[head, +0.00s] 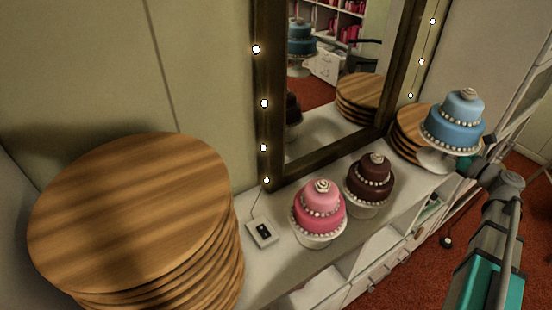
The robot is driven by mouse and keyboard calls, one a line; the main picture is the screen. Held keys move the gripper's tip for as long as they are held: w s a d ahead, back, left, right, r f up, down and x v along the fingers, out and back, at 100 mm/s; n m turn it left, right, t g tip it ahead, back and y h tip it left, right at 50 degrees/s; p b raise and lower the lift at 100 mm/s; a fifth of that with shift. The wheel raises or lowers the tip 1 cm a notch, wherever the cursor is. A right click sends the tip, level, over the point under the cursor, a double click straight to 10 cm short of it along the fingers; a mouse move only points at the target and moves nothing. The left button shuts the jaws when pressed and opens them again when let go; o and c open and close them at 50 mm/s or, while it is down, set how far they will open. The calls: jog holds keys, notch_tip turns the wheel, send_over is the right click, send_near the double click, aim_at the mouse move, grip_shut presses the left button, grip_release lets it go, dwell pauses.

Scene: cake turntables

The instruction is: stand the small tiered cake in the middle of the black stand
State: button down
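Three small two-tiered cakes show, each on a white stand: a pink cake (321,205), a dark brown cake (371,178) and a blue cake (456,124). The pink and brown ones stand side by side on the white counter (262,281). The blue one is farther right, by the counter's far end. My arm comes up from the lower right, and its end (475,167) is just below and right of the blue cake. My fingertips are hidden, so I cannot tell whether they touch anything. I see no black stand.
A tall stack of round wooden boards (130,215) fills the lower left. A smaller stack (408,130) is behind the blue cake. A mirror (270,110) with bulbs stands against the wall. A small white box (262,231) lies left of the pink cake.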

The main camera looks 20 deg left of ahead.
jog(key=shift+r+p, duration=1.05)
jog(key=shift+r, duration=0.55)
jog(key=shift+s, duration=0.15)
